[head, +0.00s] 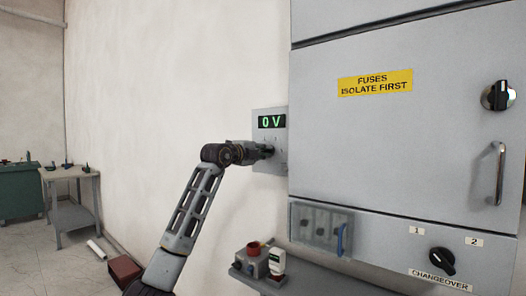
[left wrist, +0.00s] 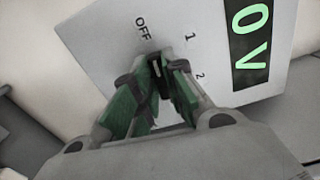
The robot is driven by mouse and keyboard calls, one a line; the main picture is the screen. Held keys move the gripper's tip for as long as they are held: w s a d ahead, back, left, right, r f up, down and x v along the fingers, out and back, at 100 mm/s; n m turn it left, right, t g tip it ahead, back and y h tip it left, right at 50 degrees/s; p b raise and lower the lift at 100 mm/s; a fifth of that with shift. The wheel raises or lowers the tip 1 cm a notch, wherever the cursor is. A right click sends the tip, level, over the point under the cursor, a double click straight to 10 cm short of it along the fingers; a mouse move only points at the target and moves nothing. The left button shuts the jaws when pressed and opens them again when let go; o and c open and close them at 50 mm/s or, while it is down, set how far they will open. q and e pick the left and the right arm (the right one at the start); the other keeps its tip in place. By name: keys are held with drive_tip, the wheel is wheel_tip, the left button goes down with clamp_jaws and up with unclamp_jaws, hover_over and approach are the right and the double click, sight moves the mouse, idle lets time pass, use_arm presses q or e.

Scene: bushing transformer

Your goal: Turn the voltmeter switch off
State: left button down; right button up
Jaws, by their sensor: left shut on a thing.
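The voltmeter (head: 279,164) is a light grey panel on the wall, left of the large grey cabinet. Its green display (head: 271,121) reads 0 V, also in the left wrist view (left wrist: 249,38). My left gripper (head: 268,151) reaches it from the left. In the left wrist view its green-padded fingers (left wrist: 156,84) are shut on the dark switch knob (left wrist: 155,65). The marks OFF (left wrist: 142,28), 1 (left wrist: 190,37) and 2 (left wrist: 200,76) stand around the knob. The fingers hide much of the knob, so I cannot tell its exact pointing. My right gripper is not in view.
The grey cabinet (head: 390,140) with a yellow fuses label (head: 375,83), black knobs and a handle (head: 499,174) fills the right. A small shelf (head: 258,281) with red and white items juts out below the voltmeter. A bench (head: 72,187) stands far left.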

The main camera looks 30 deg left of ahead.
use_arm(q)
drive_tip(key=shift+n, duration=0.5)
drive_tip(key=c, duration=1.5)
unclamp_jaws()
drive_tip(key=shift+a, duration=0.1)
drive_tip(key=shift+o, duration=0.2)
drive_tip(key=s, duration=1.2)
drive_tip(key=shift+a, duration=0.45)
drive_tip(key=shift+f, duration=0.1)
